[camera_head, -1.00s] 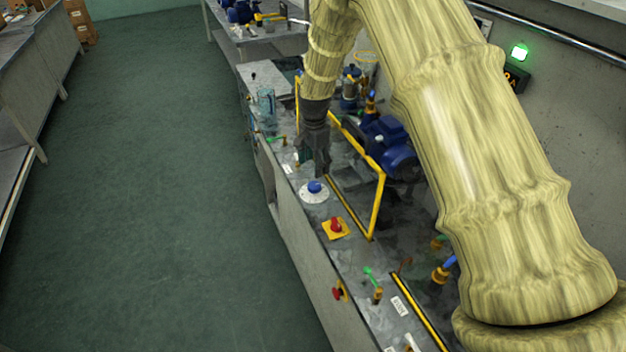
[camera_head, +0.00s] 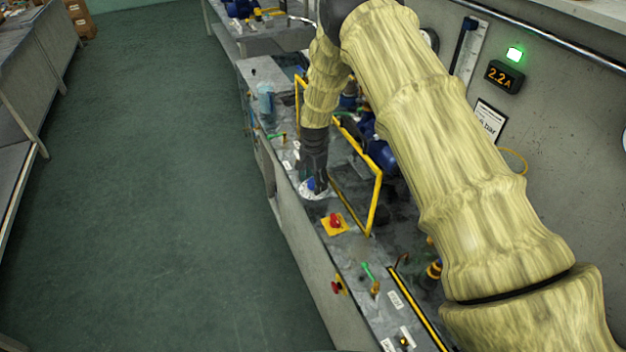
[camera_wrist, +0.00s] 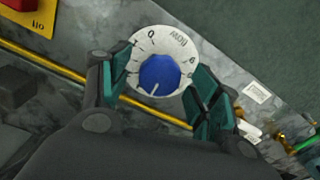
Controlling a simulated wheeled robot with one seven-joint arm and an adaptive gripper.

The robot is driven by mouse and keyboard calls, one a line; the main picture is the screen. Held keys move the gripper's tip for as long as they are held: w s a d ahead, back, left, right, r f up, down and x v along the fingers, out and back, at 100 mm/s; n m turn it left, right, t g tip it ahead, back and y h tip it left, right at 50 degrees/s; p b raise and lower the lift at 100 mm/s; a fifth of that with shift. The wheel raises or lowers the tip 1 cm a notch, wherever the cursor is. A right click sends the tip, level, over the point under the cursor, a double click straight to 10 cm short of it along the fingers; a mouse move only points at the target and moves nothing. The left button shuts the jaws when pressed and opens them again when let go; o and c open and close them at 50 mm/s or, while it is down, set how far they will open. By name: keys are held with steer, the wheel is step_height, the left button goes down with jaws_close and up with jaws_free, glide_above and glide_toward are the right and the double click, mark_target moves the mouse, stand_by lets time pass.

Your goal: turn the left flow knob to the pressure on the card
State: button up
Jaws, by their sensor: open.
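The blue flow knob (camera_wrist: 160,75) sits on a round white dial (camera_wrist: 178,45) with printed numbers. A white line on the knob points down and slightly left in the wrist view. My gripper (camera_wrist: 160,80) is open, with one teal-padded finger on each side of the knob and a visible gap to it. In the head view my gripper (camera_head: 314,182) is over the dial (camera_head: 305,193) and hides most of the knob.
A red button on a yellow plate (camera_head: 334,224) lies just nearer than the dial. A yellow frame (camera_head: 376,205) and blue pump (camera_head: 382,155) stand to the right.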

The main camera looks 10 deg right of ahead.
steer(key=shift+c, duration=0.3)
steer(key=c, duration=0.9)
steer(key=shift+c, duration=0.2)
steer(key=shift+w+f+m, duration=0.1)
steer(key=shift+m, duration=0.2)
steer(key=m+b, duration=0.2)
steer(key=shift+m, duration=0.3)
steer(key=shift+w+m+b, duration=0.1)
steer(key=shift+m+b, duration=0.7)
steer(key=shift+m, duration=1.4)
steer(key=o, duration=1)
